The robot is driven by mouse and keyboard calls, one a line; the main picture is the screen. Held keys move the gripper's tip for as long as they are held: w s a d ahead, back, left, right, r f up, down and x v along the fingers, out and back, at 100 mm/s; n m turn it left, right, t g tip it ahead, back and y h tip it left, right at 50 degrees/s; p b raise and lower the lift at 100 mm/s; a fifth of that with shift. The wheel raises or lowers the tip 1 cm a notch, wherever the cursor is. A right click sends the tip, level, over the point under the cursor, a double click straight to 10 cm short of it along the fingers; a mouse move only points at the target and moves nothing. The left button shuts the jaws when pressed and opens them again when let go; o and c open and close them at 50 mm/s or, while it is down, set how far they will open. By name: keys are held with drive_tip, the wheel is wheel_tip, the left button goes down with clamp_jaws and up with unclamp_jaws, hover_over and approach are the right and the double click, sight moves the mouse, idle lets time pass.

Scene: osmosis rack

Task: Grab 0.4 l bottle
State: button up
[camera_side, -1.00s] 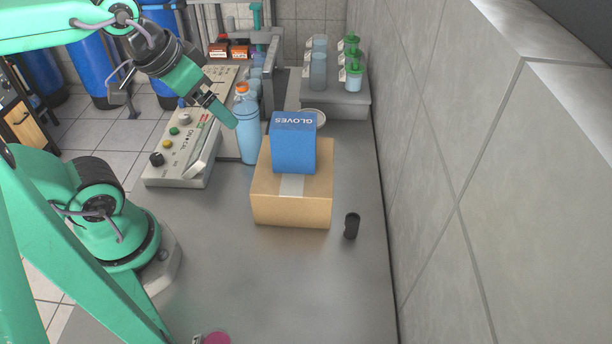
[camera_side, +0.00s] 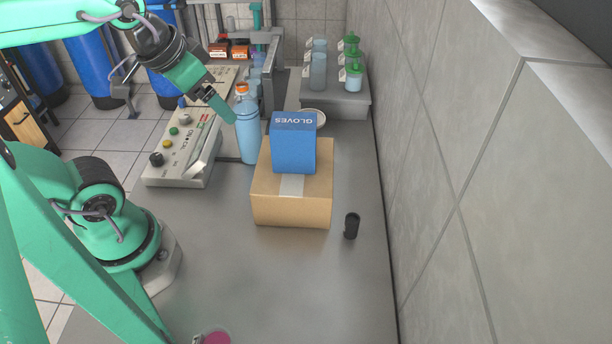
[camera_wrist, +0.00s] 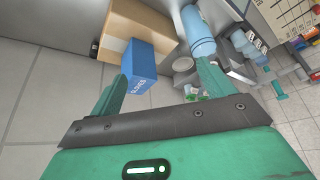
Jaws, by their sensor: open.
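A light blue bottle with an orange cap (camera_side: 248,130) stands upright on the table, beside the cardboard box. It also shows at the top of the wrist view (camera_wrist: 198,35), close to the tip of the right finger. My gripper (camera_side: 232,119) is at the bottle's upper left side in the side view. In the wrist view my gripper (camera_wrist: 163,70) has its two fingers spread with nothing between them. Whether a finger touches the bottle I cannot tell. Smaller bottles with green caps (camera_side: 353,75) stand on a grey platform at the back. No volume marking is readable.
A control panel (camera_side: 180,150) is on the left. A small black cylinder (camera_side: 351,226) stands near the right wall. The table front is mostly clear.

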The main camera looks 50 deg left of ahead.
sight(241, 84)
drive_tip(key=w+a+f+m+g, duration=0.1)
drive_tip(key=w+a, duration=0.2)
drive_tip(key=w+a+m+g, duration=0.1)
drive_tip(key=w+a+g, duration=0.1)
drive_tip(key=w+a, duration=0.1)
drive_tip(key=w+a+f+m+g, duration=0.1)
drive_tip(key=w+a+g, duration=0.1)
drive_tip(key=w, duration=0.3)
drive_tip(key=shift+w+a+f, duration=0.1)
drive_tip(key=shift+a+f, duration=0.25)
drive_tip(key=shift+a, duration=0.1)
drive_tip(key=shift+w+a+f+m, duration=0.3)
drive_tip(key=shift+w+a, duration=0.05)
drive_tip(key=shift+a, duration=0.1)
drive_tip(key=shift+f, duration=0.1)
drive_tip(key=shift+f, duration=1.25)
drive_tip(key=shift+f, duration=0.1)
drive_tip(key=shift+w+f, duration=0.2)
drive_tip(key=shift+f, duration=2.3)
